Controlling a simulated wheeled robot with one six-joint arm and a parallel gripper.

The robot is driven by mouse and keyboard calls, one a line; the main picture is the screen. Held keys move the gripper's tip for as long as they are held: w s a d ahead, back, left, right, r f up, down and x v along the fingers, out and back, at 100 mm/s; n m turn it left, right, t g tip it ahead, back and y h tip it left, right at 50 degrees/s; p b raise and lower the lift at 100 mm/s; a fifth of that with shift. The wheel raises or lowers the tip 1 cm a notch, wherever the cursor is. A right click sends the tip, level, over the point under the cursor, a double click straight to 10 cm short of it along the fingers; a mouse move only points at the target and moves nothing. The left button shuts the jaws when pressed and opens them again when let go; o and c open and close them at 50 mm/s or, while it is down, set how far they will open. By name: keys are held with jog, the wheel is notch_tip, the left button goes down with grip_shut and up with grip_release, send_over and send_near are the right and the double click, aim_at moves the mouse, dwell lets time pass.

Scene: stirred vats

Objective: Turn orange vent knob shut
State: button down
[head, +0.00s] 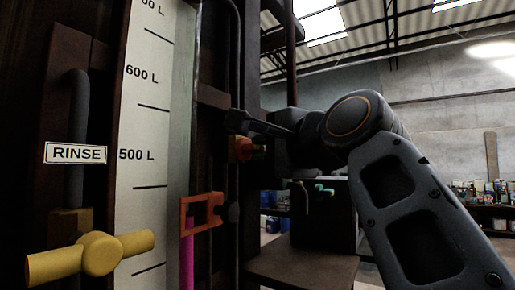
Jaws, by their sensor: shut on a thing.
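The orange vent knob (244,148) is a small orange-red piece in the head view, right of the tall scale, with a dark stub to its right. My gripper (240,128) comes in from the right and is shut at the knob. One dark finger lies across the knob's upper side. The other finger and the far side of the knob are hidden, so the exact grip and the knob's angle cannot be made out.
A yellow handle (100,254) stands out at the lower left below a RINSE label (75,153). A white litre scale (149,130) runs upright beside it. An orange bracket (200,211) sits over a magenta strip (187,255). Dark pipes stand close to the knob.

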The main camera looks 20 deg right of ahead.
jog(key=c, duration=1.1)
grip_release()
jog(key=shift+s, duration=0.1)
jog(key=b+v, duration=0.2)
jog(key=v, duration=1.1)
jog(key=shift+s+d+b, duration=0.15)
jog(key=shift+b, duration=0.2)
jog(key=shift+s, duration=0.1)
